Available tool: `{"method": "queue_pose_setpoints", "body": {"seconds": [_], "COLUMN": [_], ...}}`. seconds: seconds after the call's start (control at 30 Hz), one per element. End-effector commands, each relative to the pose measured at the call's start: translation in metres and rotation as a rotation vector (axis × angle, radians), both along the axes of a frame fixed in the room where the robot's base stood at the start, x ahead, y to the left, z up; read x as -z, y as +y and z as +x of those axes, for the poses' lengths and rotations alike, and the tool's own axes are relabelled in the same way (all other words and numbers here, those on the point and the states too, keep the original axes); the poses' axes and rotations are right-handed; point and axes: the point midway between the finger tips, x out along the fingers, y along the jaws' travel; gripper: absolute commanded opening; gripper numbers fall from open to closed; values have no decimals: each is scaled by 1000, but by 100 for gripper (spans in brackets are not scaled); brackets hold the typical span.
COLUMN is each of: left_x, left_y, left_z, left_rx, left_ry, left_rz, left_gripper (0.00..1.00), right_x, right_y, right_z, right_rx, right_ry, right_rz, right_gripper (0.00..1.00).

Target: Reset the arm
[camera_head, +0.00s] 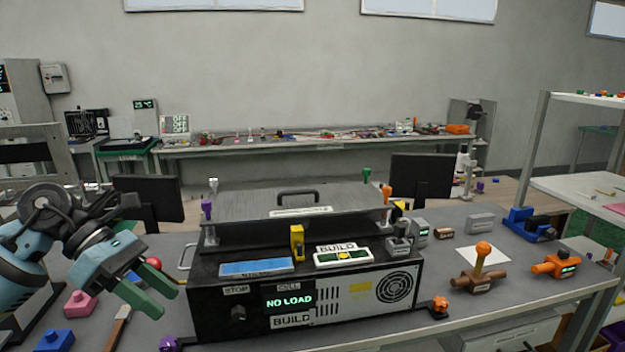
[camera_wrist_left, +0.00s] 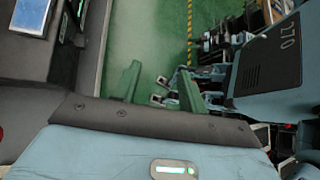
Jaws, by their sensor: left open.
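My left gripper (camera_head: 152,288) is left of the black machine, over the grey table. Its two green fingers are apart with nothing between them. In the left wrist view the fingers (camera_wrist_left: 155,95) stand apart over green floor. The black machine (camera_head: 350,298) has a screen (camera_head: 288,300) reading "NO LOAD" and "BUILD" labels. A yellow lever (camera_head: 297,243) stands upright on its top. An orange-knobbed lever (camera_head: 482,262) on a brown base stands at the right, nearly upright. The frames do not show which part is the arm. My right gripper is not in view.
A grey lid (camera_head: 250,206) with a handle sits behind the machine top. Pink (camera_head: 80,303) and blue (camera_head: 54,340) blocks lie by my left arm. An orange valve-like fixture (camera_head: 556,266) and a blue fixture (camera_head: 530,222) stand at the right.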

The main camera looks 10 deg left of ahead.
Motion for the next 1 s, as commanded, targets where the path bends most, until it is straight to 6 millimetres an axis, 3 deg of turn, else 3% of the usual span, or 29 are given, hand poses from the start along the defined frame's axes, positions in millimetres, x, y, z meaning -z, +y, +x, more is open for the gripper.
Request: {"method": "queue_pose_setpoints", "body": {"seconds": [0.1,0.2,0.43,0.57,0.77,0.87,1.0], "left_x": [24,38,65,88,146,187,255], "left_y": [-46,-78,-122,-128,-118,-108,-93], "left_z": [-5,-9,-12,-11,-12,-22,-51], "left_rx": [-28,-84,-297,-470,-804,-1003,-1314], "left_ry": [119,239,580,804,1172,1362,1626], "left_rz": [-218,-415,-843,-1063,-1358,-1481,-1623], "left_gripper": [42,42,42,42,42,42,42], "right_x": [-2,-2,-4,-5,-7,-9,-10], "right_y": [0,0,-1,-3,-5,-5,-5], "right_z": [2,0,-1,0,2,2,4], "right_rx": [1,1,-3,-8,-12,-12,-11], "right_ry": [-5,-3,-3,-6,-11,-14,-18], "right_rz": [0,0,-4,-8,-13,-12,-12], "right_gripper": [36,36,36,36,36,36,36]}}
